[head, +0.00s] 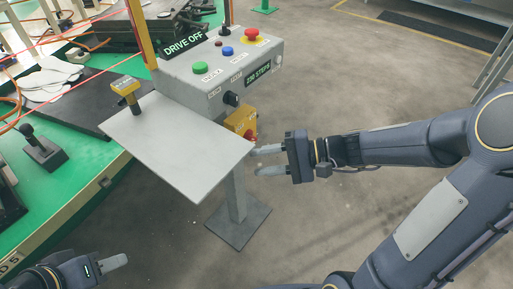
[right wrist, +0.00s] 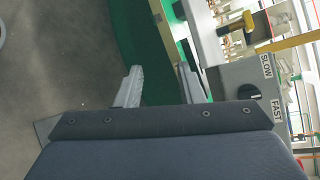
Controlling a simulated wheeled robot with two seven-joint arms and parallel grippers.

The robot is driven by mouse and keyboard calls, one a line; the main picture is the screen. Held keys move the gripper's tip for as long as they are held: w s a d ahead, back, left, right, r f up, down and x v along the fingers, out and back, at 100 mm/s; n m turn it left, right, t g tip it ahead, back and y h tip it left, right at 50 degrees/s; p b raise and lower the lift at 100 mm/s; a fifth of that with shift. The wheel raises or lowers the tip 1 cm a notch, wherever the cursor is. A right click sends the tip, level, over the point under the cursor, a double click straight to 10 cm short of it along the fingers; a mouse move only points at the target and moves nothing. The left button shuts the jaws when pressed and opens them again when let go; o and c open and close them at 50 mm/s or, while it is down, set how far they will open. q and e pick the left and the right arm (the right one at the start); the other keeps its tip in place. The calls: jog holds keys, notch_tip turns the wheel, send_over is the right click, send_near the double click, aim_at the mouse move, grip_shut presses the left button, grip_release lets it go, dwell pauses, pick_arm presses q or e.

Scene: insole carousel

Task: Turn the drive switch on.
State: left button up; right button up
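A yellow box (head: 241,120) with a red part (head: 251,137) hangs under the right side of the grey control box and looks like the drive switch. The setting of its red part is too small to tell. The display (head: 184,43) on top reads DRIVE OFF. My right gripper (head: 262,160) is open and empty, its fingertips just below and right of the red part, with no clear contact. Its two spread fingers also show in the right wrist view (right wrist: 160,85), where the yellow box is not clearly seen. My left gripper (head: 115,262) is at the lower left, one finger visible.
The grey control box (head: 180,76) carries green, blue and red buttons and a black knob (head: 231,98); the knob shows beside SLOW and FAST in the right wrist view (right wrist: 257,90). A grey plate (head: 185,150) juts out left of my right gripper. Open floor lies right.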

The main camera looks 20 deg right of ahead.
jog(key=w+d+f+m+t+b, duration=0.1)
jog(key=w+d+f+m+t, duration=0.35)
jog(key=w+f, duration=0.3)
jog(key=m+t+h+b, duration=0.1)
jog(key=m+t+h, duration=0.2)
jog(key=m+t, duration=0.25)
send_near(254, 139)
jog(key=w, duration=0.2)
jog(key=shift+m, duration=0.4)
jog(key=x, duration=0.7)
jog(key=shift+s+a+f, duration=0.15)
jog(key=shift+s+a, duration=0.05)
jog(key=shift+a, duration=0.2)
jog(key=shift+c, duration=0.2)
grip_shut()
